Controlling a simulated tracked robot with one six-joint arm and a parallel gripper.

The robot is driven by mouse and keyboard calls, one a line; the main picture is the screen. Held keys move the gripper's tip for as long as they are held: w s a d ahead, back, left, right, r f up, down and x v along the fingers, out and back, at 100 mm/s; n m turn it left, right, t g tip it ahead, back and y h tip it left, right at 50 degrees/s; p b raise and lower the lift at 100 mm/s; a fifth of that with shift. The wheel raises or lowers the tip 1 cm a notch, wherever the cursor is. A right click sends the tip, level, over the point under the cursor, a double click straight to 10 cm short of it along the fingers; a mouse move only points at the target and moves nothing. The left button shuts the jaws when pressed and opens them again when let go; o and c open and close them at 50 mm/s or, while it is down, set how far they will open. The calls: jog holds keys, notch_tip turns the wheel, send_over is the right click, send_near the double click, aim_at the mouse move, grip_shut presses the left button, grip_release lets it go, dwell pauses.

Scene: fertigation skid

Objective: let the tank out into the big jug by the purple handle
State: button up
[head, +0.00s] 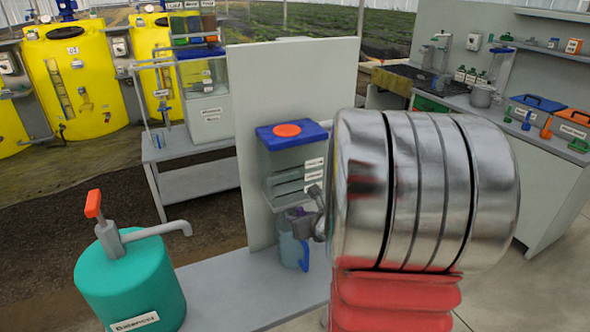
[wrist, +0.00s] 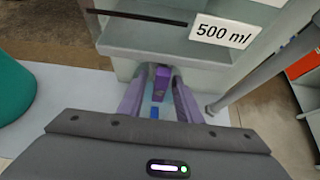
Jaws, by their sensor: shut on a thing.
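The tank (head: 283,160) is a clear box with a blue lid and an orange cap, mounted on a grey upright panel. The purple handle (wrist: 162,78) sits low at its front, below the 500 ml label (wrist: 222,31). My gripper (wrist: 158,85) is shut on this handle, one finger on each side. In the head view my gripper (head: 312,213) partly hides the handle and the outlet. The jug (head: 289,250), pale blue with a blue handle, stands upright below the outlet. I cannot tell whether liquid is running or how full the jug is.
A teal pump container (head: 130,288) with an orange-topped pump stands on the grey bench (head: 225,290) at left. My arm covers the right of the tank. Yellow tanks (head: 75,80) stand behind, and another workbench (head: 530,150) is at right.

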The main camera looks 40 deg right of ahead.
dwell(0.3)
jog(key=shift+o, duration=0.2)
jog(key=shift+f+m+t+y, duration=0.1)
jog(key=shift+m+t+y, duration=0.2)
jog(key=shift+m+y, duration=0.8)
jog(key=shift+y, duration=0.3)
grip_shut()
jog(key=m+t+y, duration=0.1)
jog(key=m+y, duration=0.1)
jog(key=shift+m+t, duration=0.3)
jog(key=m+t+y, duration=0.2)
jog(key=m, duration=0.1)
jog(key=shift+m+y, duration=0.3)
jog(key=shift+y, duration=0.1)
jog(key=m+t+y, duration=0.1)
jog(key=m+t, duration=0.1)
jog(key=m, duration=0.1)
jog(key=shift+d+m+t, duration=0.1)
jog(key=shift+m+t, duration=0.2)
jog(key=shift+o, duration=2)
grip_release()
